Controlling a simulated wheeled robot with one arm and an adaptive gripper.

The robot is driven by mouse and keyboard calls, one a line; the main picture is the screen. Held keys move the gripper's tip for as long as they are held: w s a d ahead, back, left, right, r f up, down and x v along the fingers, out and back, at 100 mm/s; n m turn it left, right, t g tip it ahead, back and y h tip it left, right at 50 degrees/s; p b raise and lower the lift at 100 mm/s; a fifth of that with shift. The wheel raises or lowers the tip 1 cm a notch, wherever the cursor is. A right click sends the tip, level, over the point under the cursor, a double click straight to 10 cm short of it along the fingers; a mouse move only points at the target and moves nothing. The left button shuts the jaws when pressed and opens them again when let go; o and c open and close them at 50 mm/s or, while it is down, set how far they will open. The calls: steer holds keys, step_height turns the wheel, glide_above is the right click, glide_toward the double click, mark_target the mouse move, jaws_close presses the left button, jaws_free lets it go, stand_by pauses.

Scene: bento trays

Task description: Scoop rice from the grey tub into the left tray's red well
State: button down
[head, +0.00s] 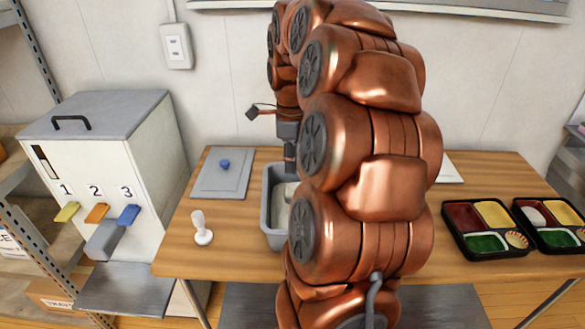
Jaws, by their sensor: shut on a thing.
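The grey tub (267,215) stands on the table, its right side hidden behind my copper arm. Pale rice (283,214) shows inside. My gripper (290,165) points down over the tub's back part, partly hidden by my arm. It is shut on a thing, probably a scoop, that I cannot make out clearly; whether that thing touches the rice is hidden. The left tray (480,257) is black, at the right of the table. Its red well (463,216) at the back left looks empty. Its yellow and green wells also show.
A second tray (552,247) stands right of the left tray, with a white mound (534,217) in its red well. A white dispenser (100,160) stands far left.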

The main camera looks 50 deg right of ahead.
steer(key=shift+r+p, duration=0.35)
steer(key=shift+r, duration=3)
